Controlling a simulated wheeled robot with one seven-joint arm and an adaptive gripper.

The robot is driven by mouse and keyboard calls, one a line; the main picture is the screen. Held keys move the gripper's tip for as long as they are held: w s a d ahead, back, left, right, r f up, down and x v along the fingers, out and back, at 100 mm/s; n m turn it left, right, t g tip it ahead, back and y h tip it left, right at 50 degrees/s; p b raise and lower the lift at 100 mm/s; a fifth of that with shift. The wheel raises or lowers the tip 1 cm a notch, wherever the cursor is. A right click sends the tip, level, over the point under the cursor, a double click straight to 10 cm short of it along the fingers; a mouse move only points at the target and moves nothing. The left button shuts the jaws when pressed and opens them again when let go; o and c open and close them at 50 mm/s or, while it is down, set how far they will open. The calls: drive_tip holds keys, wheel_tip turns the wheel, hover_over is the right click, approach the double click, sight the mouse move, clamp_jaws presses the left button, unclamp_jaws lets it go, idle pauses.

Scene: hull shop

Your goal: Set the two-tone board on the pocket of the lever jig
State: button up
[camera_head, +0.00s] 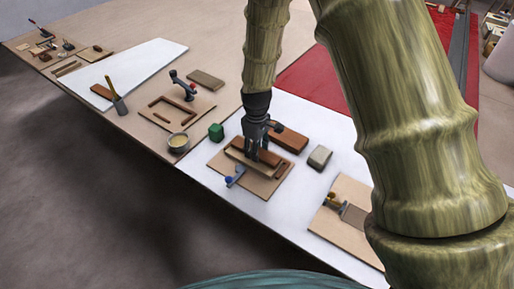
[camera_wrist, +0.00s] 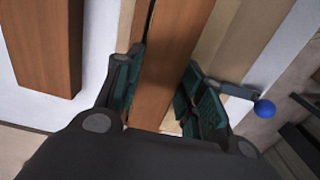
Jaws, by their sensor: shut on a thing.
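The two-tone board (camera_wrist: 178,50) is between the fingers of my gripper (camera_wrist: 160,98) in the wrist view, its brown face toward the camera. In the head view my gripper (camera_head: 256,156) is shut on the board (camera_head: 238,154), directly over the lever jig. The lever jig (camera_head: 222,168) is a light wooden plate with a blue-knobbed lever at its front left; the blue knob (camera_wrist: 264,108) shows right of my fingers in the wrist view. The board lies low over the pocket area and hides most of it. I cannot tell whether it touches the pocket floor.
A brown block (camera_head: 289,137) lies just behind the jig, and a grey-tan block (camera_head: 319,157) lies to its right. Another plate with a yellow-knobbed fixture (camera_head: 340,206) is at the right.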

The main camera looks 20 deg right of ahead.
drive_tip(key=shift+f, duration=0.1)
drive_tip(key=o, duration=1.2)
drive_tip(key=shift+c, duration=0.2)
wheel_tip(320, 180, up, 12)
drive_tip(key=b, duration=0.1)
